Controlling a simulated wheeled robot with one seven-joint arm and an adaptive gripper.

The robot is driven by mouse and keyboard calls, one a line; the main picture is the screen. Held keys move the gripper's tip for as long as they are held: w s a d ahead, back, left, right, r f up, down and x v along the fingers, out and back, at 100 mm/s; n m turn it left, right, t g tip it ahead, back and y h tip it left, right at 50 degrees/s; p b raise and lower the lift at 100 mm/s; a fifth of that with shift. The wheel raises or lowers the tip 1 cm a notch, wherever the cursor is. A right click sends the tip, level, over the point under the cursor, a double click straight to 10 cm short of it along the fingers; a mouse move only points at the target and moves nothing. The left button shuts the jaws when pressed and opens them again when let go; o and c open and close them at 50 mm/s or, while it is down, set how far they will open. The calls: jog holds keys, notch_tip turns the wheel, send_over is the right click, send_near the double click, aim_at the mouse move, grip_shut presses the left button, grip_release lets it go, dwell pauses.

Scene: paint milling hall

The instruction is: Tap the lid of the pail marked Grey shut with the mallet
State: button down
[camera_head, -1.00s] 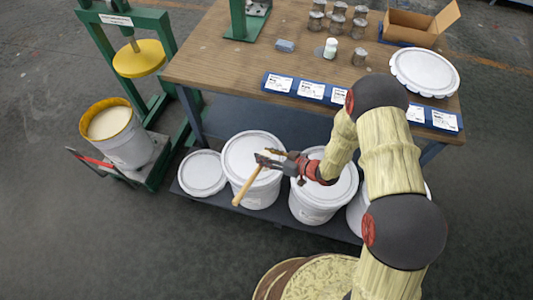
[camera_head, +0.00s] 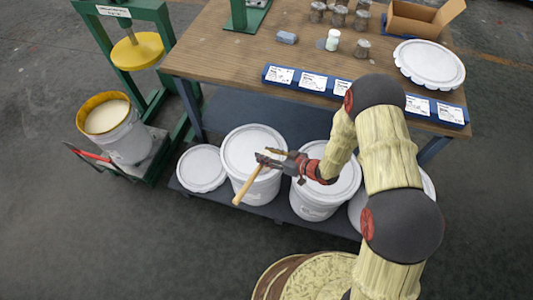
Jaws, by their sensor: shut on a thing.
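My gripper (camera_head: 281,162) is shut on the mallet (camera_head: 247,187), whose pale wooden handle slants down to the left. The mallet is over the front right part of a white lidded pail (camera_head: 249,143) on the low shelf. I cannot tell whether the mallet touches that lid. A second white lidded pail (camera_head: 313,205) stands to its right, partly hidden by my gripper and forearm. A third white pail (camera_head: 430,190) is mostly hidden behind my arm. The pail markings are too small to read, so I cannot tell which one is Grey.
A loose white lid (camera_head: 202,168) lies at the shelf's left end, and another (camera_head: 429,64) on the wooden bench (camera_head: 225,62). Label cards (camera_head: 313,82) line the bench's front edge. A green press (camera_head: 139,52) and an open pail (camera_head: 112,125) stand left. Floor in front is clear.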

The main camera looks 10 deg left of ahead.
notch_tip(320, 180, down, 3)
jog(key=shift+f+b, duration=0.15)
jog(key=shift+b, duration=0.8)
notch_tip(320, 180, up, 6)
jog(key=p, duration=0.5)
jog(key=shift+r, duration=0.2)
jog(key=shift+f, duration=0.1)
